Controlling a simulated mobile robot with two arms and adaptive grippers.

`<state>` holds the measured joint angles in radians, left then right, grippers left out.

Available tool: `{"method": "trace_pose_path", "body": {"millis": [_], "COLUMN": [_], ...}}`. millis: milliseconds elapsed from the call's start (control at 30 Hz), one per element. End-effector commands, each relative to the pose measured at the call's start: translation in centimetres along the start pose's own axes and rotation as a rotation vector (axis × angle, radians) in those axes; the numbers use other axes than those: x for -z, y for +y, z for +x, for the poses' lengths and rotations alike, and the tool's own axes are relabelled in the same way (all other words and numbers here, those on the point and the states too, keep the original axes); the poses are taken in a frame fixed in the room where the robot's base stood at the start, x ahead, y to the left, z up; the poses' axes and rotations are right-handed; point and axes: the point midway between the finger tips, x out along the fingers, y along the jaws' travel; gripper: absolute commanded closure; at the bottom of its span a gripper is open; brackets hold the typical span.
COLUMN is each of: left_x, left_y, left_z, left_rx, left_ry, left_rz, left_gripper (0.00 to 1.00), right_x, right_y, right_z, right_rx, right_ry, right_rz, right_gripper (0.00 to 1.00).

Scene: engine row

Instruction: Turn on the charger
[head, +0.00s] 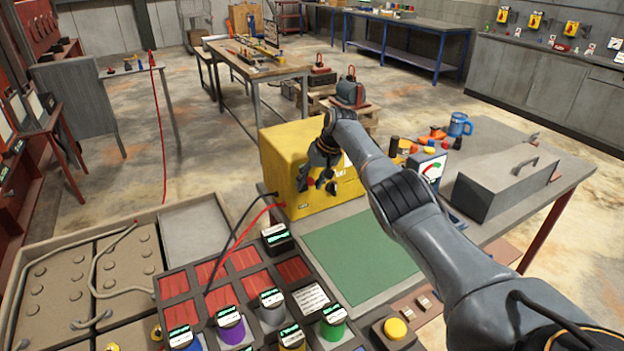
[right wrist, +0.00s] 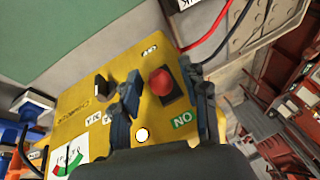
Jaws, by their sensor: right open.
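The charger is a yellow box (head: 285,165) on the workbench in the head view. Its front panel (right wrist: 75,110) fills the middle of the right wrist view, seen upside down. A red rocker or button (right wrist: 160,84) on a black base sits beside a green ON label (right wrist: 182,119). A dark knob (right wrist: 101,88), a round white lamp (right wrist: 142,135) and a meter (right wrist: 70,158) are also on the panel. My right gripper (head: 321,183) is open in front of the panel, its fingers (right wrist: 164,95) on either side of the red control. Contact cannot be told. My left gripper is not in view.
Black and red cables (head: 238,232) run from the charger's left side to a tray of coloured cells (head: 225,300). A green mat (head: 360,250) lies clear in front. A grey toolbox (head: 505,180) and a blue mug (head: 459,125) stand to the right.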

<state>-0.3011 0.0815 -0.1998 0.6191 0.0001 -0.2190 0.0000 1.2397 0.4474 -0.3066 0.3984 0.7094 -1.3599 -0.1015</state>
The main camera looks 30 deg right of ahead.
Motion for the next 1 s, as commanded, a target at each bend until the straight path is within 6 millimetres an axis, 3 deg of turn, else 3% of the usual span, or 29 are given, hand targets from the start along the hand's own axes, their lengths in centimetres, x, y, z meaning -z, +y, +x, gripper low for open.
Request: {"method": "trace_pose_path", "body": {"millis": [167, 333, 700, 1000], "left_x": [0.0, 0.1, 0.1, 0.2], "left_y": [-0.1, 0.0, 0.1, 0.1], "left_z": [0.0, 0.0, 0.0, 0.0], "left_rx": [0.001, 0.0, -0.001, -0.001], "left_ry": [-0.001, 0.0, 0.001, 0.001], "left_rz": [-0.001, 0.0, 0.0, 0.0], "left_gripper": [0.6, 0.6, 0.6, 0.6], "right_x": [0.0, -0.1, 0.0, 0.0], "right_y": [0.0, 0.1, 0.1, 0.1], "right_z": [-0.7, -2.5, -10.2, -12.2], "right_rx": [0.001, -0.001, 0.0, 0.0], "right_ry": [0.001, 0.002, 0.004, 0.002], "right_rz": [0.0, -0.001, 0.0, 0.001], "right_gripper": [0.55, 0.55, 0.55, 0.55]}}
